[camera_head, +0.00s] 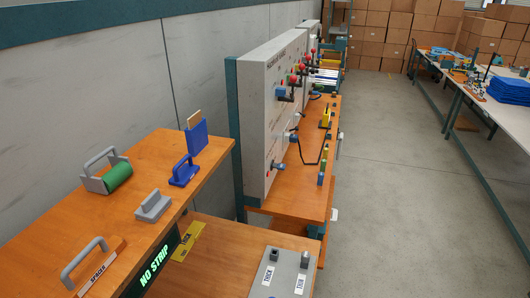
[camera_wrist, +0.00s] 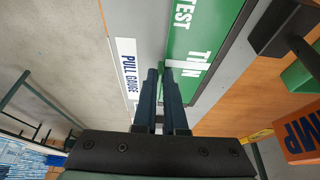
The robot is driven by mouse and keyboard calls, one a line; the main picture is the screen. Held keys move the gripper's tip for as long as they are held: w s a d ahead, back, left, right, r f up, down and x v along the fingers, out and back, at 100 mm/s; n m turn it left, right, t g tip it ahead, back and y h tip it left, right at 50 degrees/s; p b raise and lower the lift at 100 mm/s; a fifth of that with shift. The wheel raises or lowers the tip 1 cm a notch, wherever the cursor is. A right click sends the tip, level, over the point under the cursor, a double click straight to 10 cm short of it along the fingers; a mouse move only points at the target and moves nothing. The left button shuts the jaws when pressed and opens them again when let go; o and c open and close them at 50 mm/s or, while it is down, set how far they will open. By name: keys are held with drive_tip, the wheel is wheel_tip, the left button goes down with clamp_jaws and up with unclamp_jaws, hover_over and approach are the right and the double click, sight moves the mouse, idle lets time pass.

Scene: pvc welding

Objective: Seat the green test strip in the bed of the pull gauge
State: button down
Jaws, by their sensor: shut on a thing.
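In the wrist view, the two dark fingers of my gripper (camera_wrist: 165,78) are close together. They are shut on the near edge of the green test strip (camera_wrist: 215,62), which carries white lettering reading TEST and THIN. The strip lies over or against a grey surface with a white PULL GAUGE label (camera_wrist: 127,72) to the left of the fingers. I cannot tell whether the strip touches the bed or hangs above it; the bed is not clearly seen. My gripper and the strip do not show in the head view.
The head view shows a lit NO STRIP display (camera_head: 160,262) and a grey plate (camera_head: 262,285) labelled THICK and THIN. A green roller (camera_head: 118,176), blue handled tool (camera_head: 184,171) and grey handled block (camera_head: 153,206) stand on the bench. An orange block (camera_wrist: 300,135) is at right in the wrist view.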

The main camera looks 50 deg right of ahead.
drive_tip(key=shift+f+b, duration=0.3)
drive_tip(key=shift+f, duration=0.05)
idle(0.3)
drive_tip(key=c, duration=0.9)
unclamp_jaws()
drive_tip(key=shift+r, duration=0.15)
drive_tip(key=shift+s+d+r+p, duration=0.1)
drive_tip(key=shift+s+r+p, duration=0.15)
drive_tip(key=shift+r+p, duration=0.65)
drive_tip(key=shift+s+d+r+p, duration=0.1)
drive_tip(key=shift+s+r+p, duration=0.1)
drive_tip(key=shift+r+p, duration=0.7)
drive_tip(key=shift+s+d+r+p, duration=0.25)
drive_tip(key=shift+s+p, duration=0.25)
drive_tip(key=shift+s, duration=0.1)
drive_tip(key=shift+s+d+r+p, duration=0.25)
drive_tip(key=shift+s+p, duration=0.2)
drive_tip(key=shift+s, duration=0.15)
drive_tip(key=shift+s+d+r+p, duration=0.2)
drive_tip(key=shift+s+d+p, duration=0.05)
drive_tip(key=shift+s+p, duration=0.3)
drive_tip(key=s, duration=0.1)
drive_tip(key=s+d+r+p, duration=0.1)
drive_tip(key=s+p, duration=0.1)
drive_tip(key=s, duration=0.1)
drive_tip(key=shift+d+r, duration=0.15)
drive_tip(key=shift+d, duration=0.15)
